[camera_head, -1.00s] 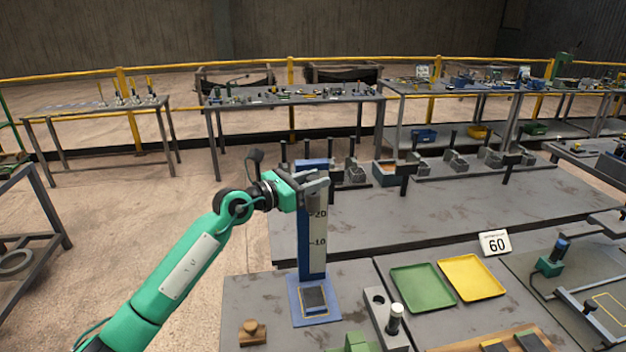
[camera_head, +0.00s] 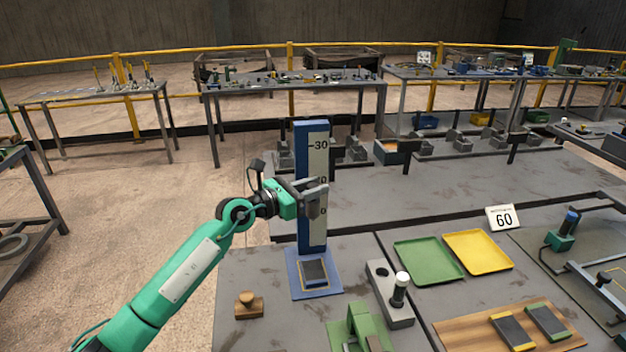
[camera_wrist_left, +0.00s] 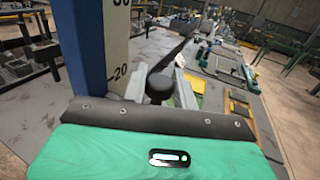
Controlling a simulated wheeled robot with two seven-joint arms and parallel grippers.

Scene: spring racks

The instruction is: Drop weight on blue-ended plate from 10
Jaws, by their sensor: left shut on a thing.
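A blue drop tower (camera_head: 302,150) with a white height scale stands upright on the bench. At its blue base (camera_head: 330,283) lies a dark flat plate (camera_head: 314,270) inside a yellow outline; its end colour is not clear. My left gripper (camera_head: 314,195) is beside the scale, roughly between the 10 and 20 marks, well above the plate. It is shut on a weight, whose dark round knob (camera_wrist_left: 160,86) shows between the fingers in the left wrist view. The fingers hide part of the scale. My right gripper is not in view.
A green tray (camera_head: 428,262) and a yellow tray (camera_head: 478,252) lie to the right. A grey block with a white-topped post (camera_head: 401,284) stands right of the base. A wooden board (camera_head: 470,335) holds a yellow-ended and a green-ended plate.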

